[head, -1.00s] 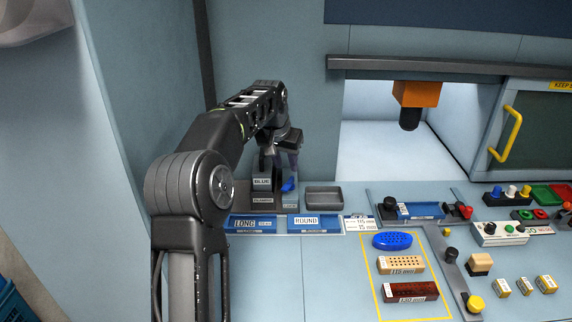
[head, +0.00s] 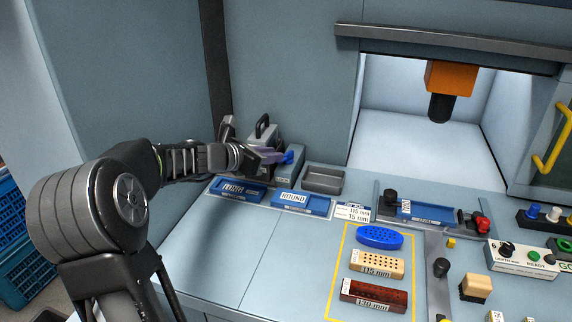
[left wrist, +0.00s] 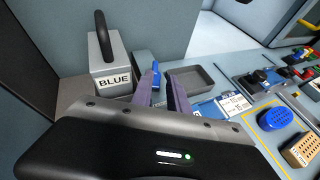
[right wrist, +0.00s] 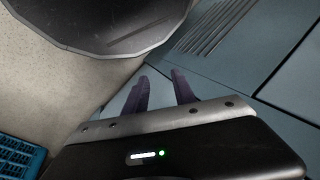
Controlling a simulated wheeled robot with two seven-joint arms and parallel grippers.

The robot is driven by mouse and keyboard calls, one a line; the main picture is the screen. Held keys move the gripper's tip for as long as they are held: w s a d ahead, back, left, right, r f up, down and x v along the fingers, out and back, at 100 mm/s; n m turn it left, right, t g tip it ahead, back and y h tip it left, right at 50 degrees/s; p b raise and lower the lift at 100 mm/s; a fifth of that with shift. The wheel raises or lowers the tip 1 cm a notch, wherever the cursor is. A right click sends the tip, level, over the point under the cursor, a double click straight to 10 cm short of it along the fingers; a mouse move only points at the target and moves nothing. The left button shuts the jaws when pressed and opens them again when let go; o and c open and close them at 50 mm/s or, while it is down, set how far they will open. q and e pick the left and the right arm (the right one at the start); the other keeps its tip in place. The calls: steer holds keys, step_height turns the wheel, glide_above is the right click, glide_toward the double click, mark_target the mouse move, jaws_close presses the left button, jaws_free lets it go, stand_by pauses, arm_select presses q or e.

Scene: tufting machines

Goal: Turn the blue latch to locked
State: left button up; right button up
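The small blue latch (head: 288,157) sits on a grey block (head: 291,168) beside the box labelled BLUE (left wrist: 109,76). My left gripper (head: 274,156) reaches it from the left in the head view. In the left wrist view the latch (left wrist: 155,70) shows at the fingertips, close to the left finger; I cannot tell whether they touch. The left fingers (left wrist: 162,82) stand apart. The latch's lower part and any marking by it are hidden or too small to read. My right gripper (right wrist: 160,80) is open and empty, away from the panel.
A grey empty tray (head: 323,179) lies right of the latch. Blue LONG (head: 236,190) and ROUND (head: 301,203) trays lie in front. The BLUE box's black handle (left wrist: 103,35) rises near the left gripper. The panel's front left (head: 230,250) is clear.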

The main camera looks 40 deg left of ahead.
mark_target(286, 153)
arm_select(q)
steer(key=shift+s+a+f+n, duration=0.1)
steer(key=shift+s+a+n, duration=0.25)
steer(key=shift+n, duration=0.55)
steer(key=shift+x, duration=3.95)
steer(key=shift+a, duration=0.1)
jaws_close()
